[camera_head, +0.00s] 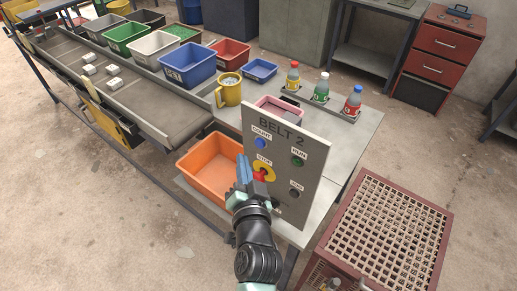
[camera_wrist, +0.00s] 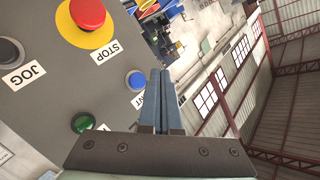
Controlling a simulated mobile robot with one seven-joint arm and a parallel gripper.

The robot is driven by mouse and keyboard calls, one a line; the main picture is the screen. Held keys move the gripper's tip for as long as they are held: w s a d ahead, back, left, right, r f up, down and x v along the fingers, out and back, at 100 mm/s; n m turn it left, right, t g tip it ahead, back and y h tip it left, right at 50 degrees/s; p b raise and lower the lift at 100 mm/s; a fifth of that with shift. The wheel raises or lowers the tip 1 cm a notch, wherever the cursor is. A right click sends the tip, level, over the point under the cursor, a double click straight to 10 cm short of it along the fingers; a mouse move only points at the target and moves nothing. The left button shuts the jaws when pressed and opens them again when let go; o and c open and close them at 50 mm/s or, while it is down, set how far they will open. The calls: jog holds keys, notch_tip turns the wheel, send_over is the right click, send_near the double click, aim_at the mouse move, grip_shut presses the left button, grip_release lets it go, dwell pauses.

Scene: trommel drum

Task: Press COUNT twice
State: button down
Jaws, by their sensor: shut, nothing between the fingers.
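The grey BELT 2 panel (camera_head: 283,126) stands upright at the end of the bench. Its blue COUNT button (camera_head: 261,143) is at upper left, and it also shows in the wrist view (camera_wrist: 136,80) with its label partly covered by my fingers. My gripper (camera_head: 242,158) is shut and empty, with blue fingers. In the head view it is in front of the panel's left edge, below and left of COUNT. In the wrist view the fingers (camera_wrist: 161,72) are just right of the blue button, with no contact visible.
The red STOP button (camera_wrist: 88,13) on its yellow plate is close to COUNT. The green RUN button (camera_head: 297,160) and dark JOG button (camera_head: 294,193) are on the panel's right. An orange bin (camera_head: 208,160) lies behind my gripper. A red grate crate (camera_head: 390,225) stands at right.

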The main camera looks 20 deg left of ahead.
jog(key=shift+w+d+b, duration=0.3)
jog(key=shift+w+b, duration=0.1)
jog(key=shift+w, duration=0.3)
jog(key=shift+w+d+b, duration=0.25)
jog(key=shift+w+b, duration=0.1)
jog(key=shift+w, duration=0.3)
dwell(1.1)
jog(key=shift+w+d+b, duration=0.1)
jog(key=shift+w+b, duration=0.25)
jog(key=shift+w, duration=0.05)
jog(key=shift+w+d+b, duration=0.15)
jog(key=shift+w+b, duration=0.2)
jog(key=shift+w, duration=0.05)
dwell(0.5)
jog(key=shift+s, duration=0.15)
jog(key=shift+s+a+p, duration=0.3)
jog(key=shift+s+p, duration=0.2)
jog(key=shift+s, duration=0.2)
jog(key=shift+s+a+p, duration=0.3)
jog(key=shift+s+p, duration=0.15)
jog(key=shift+s, duration=0.35)
jog(key=shift+s+a+p, duration=0.25)
jog(key=shift+s+p, duration=0.2)
jog(key=shift+s, duration=0.3)
jog(key=shift+s+a+p, duration=0.3)
jog(key=shift+s+p, duration=0.15)
jog(key=shift+s, duration=0.35)
